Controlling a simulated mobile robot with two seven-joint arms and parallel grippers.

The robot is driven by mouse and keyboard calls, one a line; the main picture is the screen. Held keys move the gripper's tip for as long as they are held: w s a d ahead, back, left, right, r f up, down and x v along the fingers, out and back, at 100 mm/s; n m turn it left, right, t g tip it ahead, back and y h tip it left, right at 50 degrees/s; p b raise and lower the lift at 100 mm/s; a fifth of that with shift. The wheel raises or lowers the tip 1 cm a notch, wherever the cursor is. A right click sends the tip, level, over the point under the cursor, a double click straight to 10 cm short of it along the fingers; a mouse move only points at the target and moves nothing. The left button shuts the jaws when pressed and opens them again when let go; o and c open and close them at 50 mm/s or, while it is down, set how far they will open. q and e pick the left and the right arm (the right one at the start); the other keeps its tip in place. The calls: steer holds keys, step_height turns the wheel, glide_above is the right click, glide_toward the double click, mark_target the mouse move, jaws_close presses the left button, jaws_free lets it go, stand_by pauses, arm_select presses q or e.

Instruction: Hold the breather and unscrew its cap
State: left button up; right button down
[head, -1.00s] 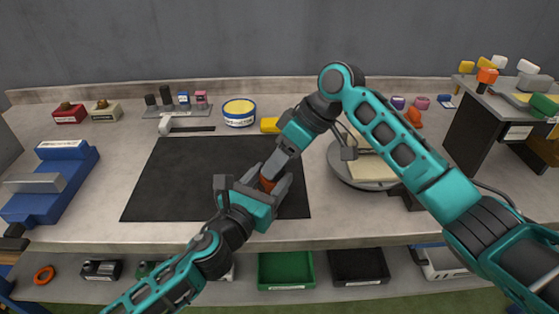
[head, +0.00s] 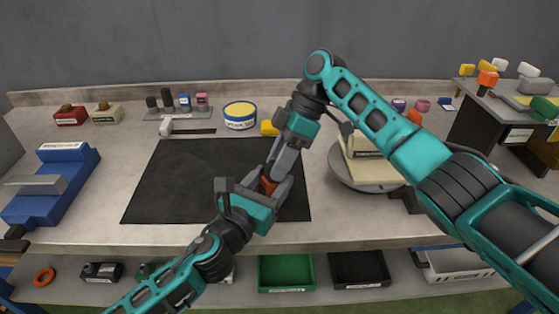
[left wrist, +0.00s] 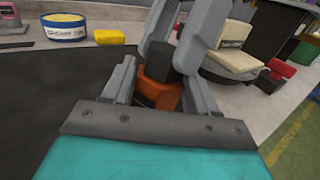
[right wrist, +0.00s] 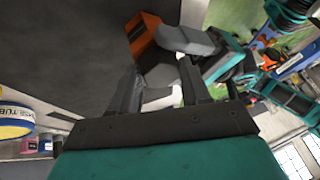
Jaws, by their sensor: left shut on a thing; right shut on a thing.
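The breather has an orange body (head: 268,186), held above the front of the black mat. Its dark cap shows in the left wrist view (left wrist: 159,63), on top of the orange body (left wrist: 158,93). My left gripper (head: 262,188) is shut around the orange body from below. My right gripper (head: 275,172) comes down from above and is shut on the cap, its fingers hiding most of it in the head view. In the right wrist view the orange body (right wrist: 143,32) shows beyond the dark cap (right wrist: 157,66). I cannot tell whether cap and body are apart.
The black mat (head: 175,180) is mostly clear. A round turntable (head: 347,179) with a cream fixture (head: 375,171) stands to the right. A blue device (head: 50,185) stands left. A yellow-topped tub (head: 240,115) and yellow block (head: 268,127) sit behind. Bins (head: 285,272) lie below the front edge.

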mark_target(266, 166)
steer(key=shift+s+a+f+n+g, duration=0.15)
steer(key=shift+s+n+g, duration=0.05)
steer(key=shift+n+g, duration=0.25)
steer(key=c, duration=0.8)
jaws_free()
steer(key=shift+s+a, duration=0.1)
steer(key=o, duration=0.3)
steer(key=shift+o, duration=0.3)
steer(key=shift+r, duration=2.1)
steer(key=shift+w, duration=0.2)
steer(key=m+t, duration=0.1)
steer(key=m, duration=0.1)
steer(key=shift+s+d+m+t+y, duration=0.15)
steer(key=shift+d+m+t+y, duration=0.1)
steer(key=shift+m+t+y, duration=0.1)
steer(key=m+t, duration=0.1)
steer(key=m, duration=0.2)
steer(key=shift+s+m+t, duration=0.1)
steer(key=shift+m+t, duration=0.2)
steer(key=shift+t, duration=0.1)
